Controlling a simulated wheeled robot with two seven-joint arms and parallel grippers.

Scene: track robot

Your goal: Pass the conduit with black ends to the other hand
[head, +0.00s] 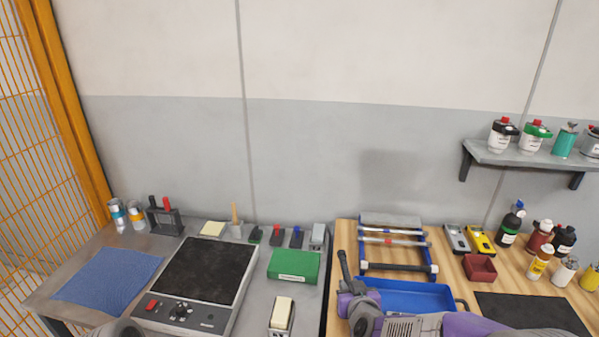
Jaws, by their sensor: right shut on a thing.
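My right gripper (347,287) is low in the head view, at the left front corner of the wooden bench, with its purple arm coming in from the bottom right. It is shut on a dark rod that stands up steeply, which I take to be the conduit with black ends (343,264). Only its upper dark part shows clearly; the rest is hidden by the gripper or out of frame. My left gripper is not in view; only a grey rounded part shows at the bottom left edge.
A rack (363,251) with other conduits stands behind a blue tray (425,297) on the wooden bench. On the grey table are a hot plate (177,312), a green box (293,266) and a blue cloth (107,277). Bottles and a red bin (479,268) stand right.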

